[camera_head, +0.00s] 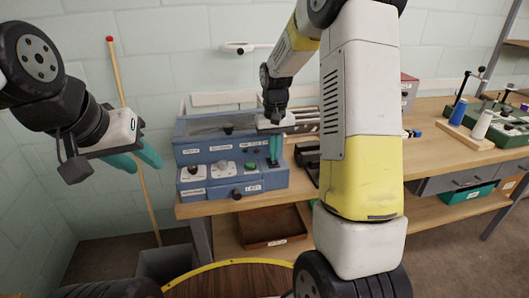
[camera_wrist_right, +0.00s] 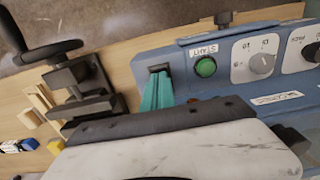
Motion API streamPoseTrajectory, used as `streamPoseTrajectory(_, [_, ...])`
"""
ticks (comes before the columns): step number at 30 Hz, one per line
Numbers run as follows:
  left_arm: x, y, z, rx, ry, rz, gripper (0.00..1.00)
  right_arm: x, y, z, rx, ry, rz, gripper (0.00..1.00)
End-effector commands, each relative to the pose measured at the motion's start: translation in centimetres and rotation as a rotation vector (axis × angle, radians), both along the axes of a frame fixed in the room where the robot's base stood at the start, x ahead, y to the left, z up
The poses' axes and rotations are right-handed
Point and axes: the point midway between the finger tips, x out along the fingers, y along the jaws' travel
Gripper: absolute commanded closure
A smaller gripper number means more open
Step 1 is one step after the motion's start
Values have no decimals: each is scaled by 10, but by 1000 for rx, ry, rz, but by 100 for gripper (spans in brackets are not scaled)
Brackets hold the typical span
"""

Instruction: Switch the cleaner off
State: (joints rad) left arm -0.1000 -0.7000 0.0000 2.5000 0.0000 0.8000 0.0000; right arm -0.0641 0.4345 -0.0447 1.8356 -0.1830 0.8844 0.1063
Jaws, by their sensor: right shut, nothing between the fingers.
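The cleaner is a blue box (camera_head: 232,186) on the bench with a sloped control panel. The panel bears knobs (camera_head: 194,171), a green START button (camera_head: 250,166) and labels. The button also shows in the right wrist view (camera_wrist_right: 205,67), with a dial (camera_wrist_right: 262,53) beside it. A small black switch (camera_wrist_right: 158,68) sits at the panel's end, at the tips of my right gripper (camera_wrist_right: 156,80). That gripper (camera_head: 274,160) is shut and empty, pointing down; I cannot tell whether it touches the switch.
A clamp with a black crank handle (camera_wrist_right: 70,75) stands close to the cleaner's end. A brown tray (camera_head: 272,228) lies on the lower shelf. A red-tipped pole (camera_head: 130,120) leans on the wall. Spool stands (camera_head: 481,125) are at the bench's right.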

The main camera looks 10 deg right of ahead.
Motion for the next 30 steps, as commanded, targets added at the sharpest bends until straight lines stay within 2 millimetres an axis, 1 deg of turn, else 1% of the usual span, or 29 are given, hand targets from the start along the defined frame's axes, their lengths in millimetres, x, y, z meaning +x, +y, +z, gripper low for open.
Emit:
streamPoseTrajectory(26, [0, 0, 0, 0, 0, 0, 64, 0, 0, -13, 0, 0, 0, 100])
streamPoseTrajectory(30, [0, 0, 0, 0, 0, 0, 64, 0, 0, -11, 0, -1, -1, 100])
